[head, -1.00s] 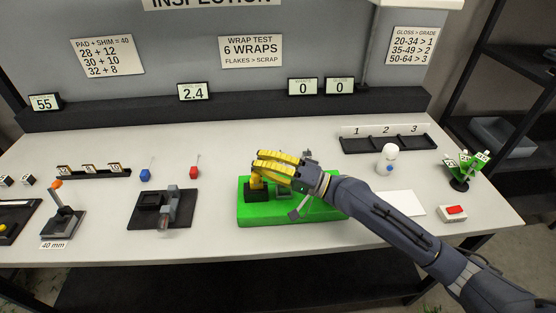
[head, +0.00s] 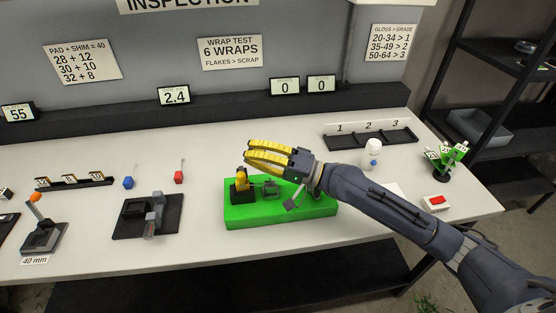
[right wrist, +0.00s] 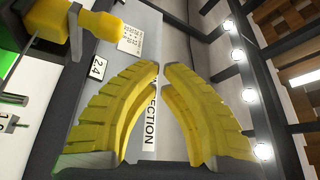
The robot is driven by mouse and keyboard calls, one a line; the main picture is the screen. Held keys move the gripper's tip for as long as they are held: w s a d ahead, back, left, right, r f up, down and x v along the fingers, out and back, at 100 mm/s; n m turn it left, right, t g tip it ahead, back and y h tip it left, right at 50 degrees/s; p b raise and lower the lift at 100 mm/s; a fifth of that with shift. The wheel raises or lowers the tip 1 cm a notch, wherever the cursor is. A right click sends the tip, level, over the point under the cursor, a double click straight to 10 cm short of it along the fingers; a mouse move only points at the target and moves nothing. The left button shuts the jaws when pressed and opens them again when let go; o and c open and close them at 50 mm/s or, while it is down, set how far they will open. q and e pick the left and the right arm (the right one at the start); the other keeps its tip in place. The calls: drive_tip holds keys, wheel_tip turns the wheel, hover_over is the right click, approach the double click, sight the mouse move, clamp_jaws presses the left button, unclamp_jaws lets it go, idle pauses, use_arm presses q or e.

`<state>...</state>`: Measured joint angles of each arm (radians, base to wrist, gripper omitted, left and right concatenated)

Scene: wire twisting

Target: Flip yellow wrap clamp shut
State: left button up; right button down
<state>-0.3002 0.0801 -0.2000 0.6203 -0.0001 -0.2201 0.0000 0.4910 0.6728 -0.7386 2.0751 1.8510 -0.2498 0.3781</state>
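The yellow wrap clamp (head: 241,182) stands on a dark block at the left end of the green base (head: 270,214). Its yellow part points upward. In the right wrist view the yellow clamp (right wrist: 85,22) shows at the upper left, outside the fingers. My right gripper (head: 248,153) is above and a little behind the clamp, apart from it. Its yellow fingers (right wrist: 160,66) curve together with their tips almost meeting, and nothing is between them. A small grey fixture (head: 271,190) sits on the base right of the clamp. My left gripper is not in view.
A grey lever (head: 292,203) hangs near my right wrist over the base. A black fixture (head: 148,215) stands to the left. A white figure (head: 373,154) and a red-button box (head: 436,203) are to the right. The table front is clear.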

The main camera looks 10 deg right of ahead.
drive_tip(key=d+f, duration=0.3)
drive_tip(key=d, duration=0.3)
drive_tip(key=shift+s+d, duration=0.15)
drive_tip(key=shift+s, duration=0.3)
